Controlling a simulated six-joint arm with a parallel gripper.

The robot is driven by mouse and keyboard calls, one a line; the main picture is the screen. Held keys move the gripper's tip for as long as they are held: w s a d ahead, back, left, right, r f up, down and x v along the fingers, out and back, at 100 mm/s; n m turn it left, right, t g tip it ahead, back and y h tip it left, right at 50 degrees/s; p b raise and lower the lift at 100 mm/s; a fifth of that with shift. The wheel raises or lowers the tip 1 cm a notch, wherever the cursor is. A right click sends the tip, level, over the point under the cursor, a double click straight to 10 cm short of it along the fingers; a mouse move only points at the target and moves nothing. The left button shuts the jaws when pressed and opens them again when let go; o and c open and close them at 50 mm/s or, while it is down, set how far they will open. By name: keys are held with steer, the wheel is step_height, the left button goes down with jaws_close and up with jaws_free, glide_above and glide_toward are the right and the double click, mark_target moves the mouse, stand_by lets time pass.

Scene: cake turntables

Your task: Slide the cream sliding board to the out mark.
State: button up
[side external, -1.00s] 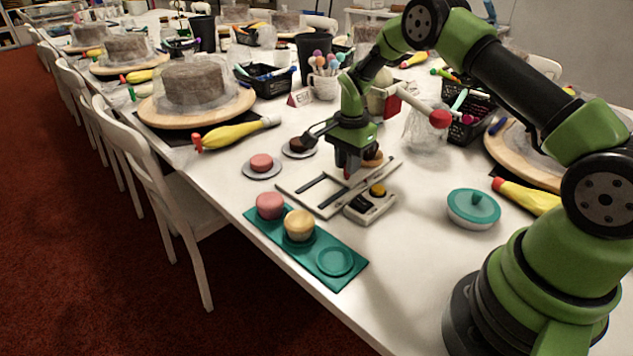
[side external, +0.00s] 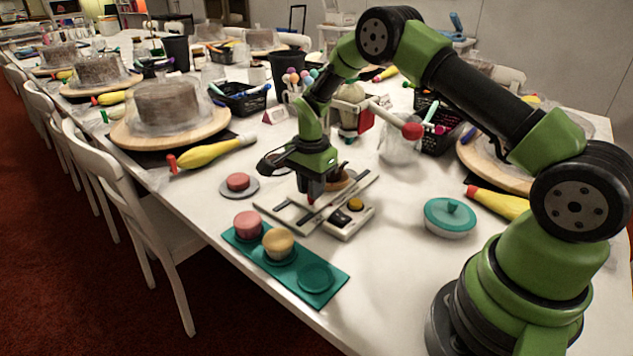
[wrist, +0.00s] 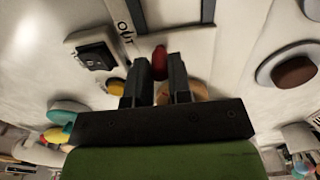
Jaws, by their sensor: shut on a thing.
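The cream sliding board (side external: 298,214) lies in a low pale track with dark slots on the white table. A red knob (wrist: 160,62) stands on it. My gripper (side external: 310,200) points down over the board and is shut on this knob. In the wrist view the two dark fingers (wrist: 157,88) stand either side of the knob. The printed out mark (wrist: 125,32) shows left of the fingers there; it is too small to read in the side view. My gripper hides part of the board in the side view.
A switch box with a yellow button (side external: 355,204) adjoins the track at right. A teal tray (side external: 316,278) with pink and yellow cakes stands in front. A pink macaron (side external: 238,181) sits on a plate at left. A teal lidded dish (side external: 450,214) stands at right.

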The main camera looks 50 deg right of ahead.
steer(key=shift+a, duration=2.8)
steer(key=o, duration=0.8)
steer(key=shift+c, duration=0.2)
step_height(320, 180, up, 7)
